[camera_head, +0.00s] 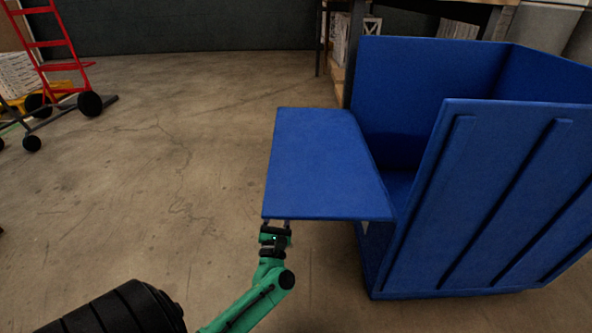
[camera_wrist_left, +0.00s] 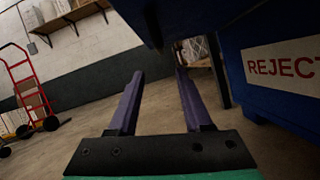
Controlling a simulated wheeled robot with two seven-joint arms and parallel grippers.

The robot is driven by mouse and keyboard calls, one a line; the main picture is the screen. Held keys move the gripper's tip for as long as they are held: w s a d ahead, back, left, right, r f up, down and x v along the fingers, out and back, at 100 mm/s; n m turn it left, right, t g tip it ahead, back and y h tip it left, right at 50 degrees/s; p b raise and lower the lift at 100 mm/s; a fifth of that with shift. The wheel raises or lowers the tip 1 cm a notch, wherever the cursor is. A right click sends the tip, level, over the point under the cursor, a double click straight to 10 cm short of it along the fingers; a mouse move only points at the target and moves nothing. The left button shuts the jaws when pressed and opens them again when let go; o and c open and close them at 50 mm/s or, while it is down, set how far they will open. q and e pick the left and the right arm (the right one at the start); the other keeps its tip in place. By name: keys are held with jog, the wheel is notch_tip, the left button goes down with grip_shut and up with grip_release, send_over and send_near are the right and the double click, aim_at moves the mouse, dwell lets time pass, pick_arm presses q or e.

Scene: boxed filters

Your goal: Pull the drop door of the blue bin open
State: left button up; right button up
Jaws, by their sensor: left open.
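The blue bin (camera_head: 480,190) stands at the right in the head view. Its drop door (camera_head: 325,165) sticks out to the left from the bin, about level, with the bin's side open behind it. My left gripper (camera_head: 277,224) is at the door's near edge, its fingertips partly hidden by the door. In the left wrist view the left gripper (camera_wrist_left: 160,75) has its two fingers apart with nothing between them. The dark underside of the door (camera_wrist_left: 185,12) hangs above the fingers; I cannot tell if they touch it. My right gripper is not in view.
A red hand truck (camera_head: 55,50) stands at the far left. A REJECT label (camera_wrist_left: 285,65) is on the bin's face at the right in the wrist view. A shelf (camera_head: 340,75) stands behind the bin. The concrete floor (camera_head: 150,190) left of the door is clear.

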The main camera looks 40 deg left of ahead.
pick_arm(q)
jog(key=b+x, duration=0.3)
jog(key=x, duration=1)
jog(key=shift+w+a+r, duration=0.3)
jog(key=shift+w, duration=0.15)
grip_shut()
jog(key=shift+d, duration=0.1)
dwell(0.3)
